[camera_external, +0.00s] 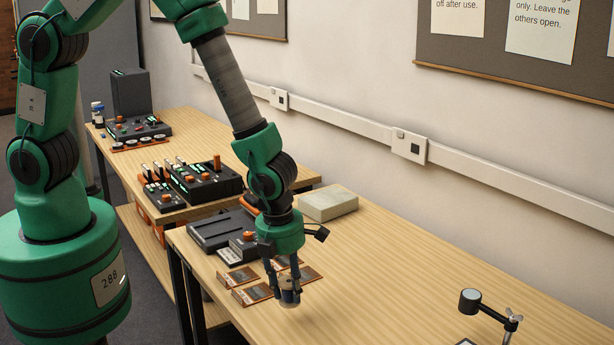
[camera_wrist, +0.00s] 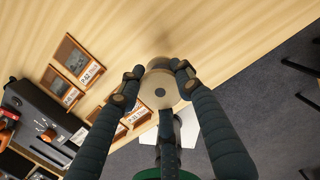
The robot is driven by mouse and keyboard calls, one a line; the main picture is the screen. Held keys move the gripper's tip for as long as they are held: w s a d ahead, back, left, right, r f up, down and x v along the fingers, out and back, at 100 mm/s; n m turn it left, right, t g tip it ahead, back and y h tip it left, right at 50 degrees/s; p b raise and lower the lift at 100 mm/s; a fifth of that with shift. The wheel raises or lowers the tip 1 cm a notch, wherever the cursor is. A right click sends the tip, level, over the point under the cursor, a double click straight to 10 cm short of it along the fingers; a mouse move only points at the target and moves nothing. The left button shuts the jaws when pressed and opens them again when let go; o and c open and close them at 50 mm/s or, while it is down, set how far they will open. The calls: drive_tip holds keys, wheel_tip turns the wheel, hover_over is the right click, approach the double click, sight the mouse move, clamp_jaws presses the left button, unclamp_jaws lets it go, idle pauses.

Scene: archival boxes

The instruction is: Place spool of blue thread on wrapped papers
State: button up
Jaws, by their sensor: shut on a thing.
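My gripper (camera_external: 287,285) is shut on a spool (camera_external: 290,283) and holds it near the front edge of the near table, apparently above the top. The thread's colour does not show clearly. A pale, flat block (camera_external: 328,204), which looks like the wrapped papers, lies on the table behind my gripper, towards the wall. It does not show in the wrist view.
Several small orange-edged trays with labelled cards (camera_external: 238,277) lie just left of my gripper. Dark equipment (camera_external: 217,230) stands behind them. A small lamp-like stand (camera_external: 470,301) is at the lower right.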

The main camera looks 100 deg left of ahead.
drive_tip(key=shift+a, duration=0.1)
idle(0.3)
drive_tip(key=shift+w+a, duration=0.1)
drive_tip(key=shift+a, duration=0.4)
drive_tip(key=s+a+r+n+b, duration=0.15)
drive_tip(key=a+n, duration=0.35)
drive_tip(key=a, duration=1.6)
drive_tip(key=s+a+r+n, duration=0.1)
drive_tip(key=s+a+n, duration=0.1)
drive_tip(key=a, duration=0.5)
drive_tip(key=s+a+r+n+b, duration=0.1)
drive_tip(key=s+a+n, duration=0.1)
drive_tip(key=s+a, duration=0.3)
drive_tip(key=s+a+r+n+g+b, duration=0.1)
drive_tip(key=s+a, duration=0.3)
drive_tip(key=a, duration=0.7)
drive_tip(key=shift+s+a+r+n, duration=0.2)
drive_tip(key=shift+a+r+n, duration=0.05)
drive_tip(key=shift+r+n, duration=0.15)
drive_tip(key=w+a, duration=0.3)
drive_tip(key=a, duration=0.1)
drive_tip(key=w+a+f+b, duration=0.1)
drive_tip(key=w+a, duration=0.2)
drive_tip(key=w, duration=0.1)
drive_tip(key=w+a+b, duration=0.1)
drive_tip(key=w+a, duration=0.3)
drive_tip(key=shift+a+f, duration=0.3)
drive_tip(key=shift+a, duration=0.05)
drive_tip(key=shift+f, duration=0.1)
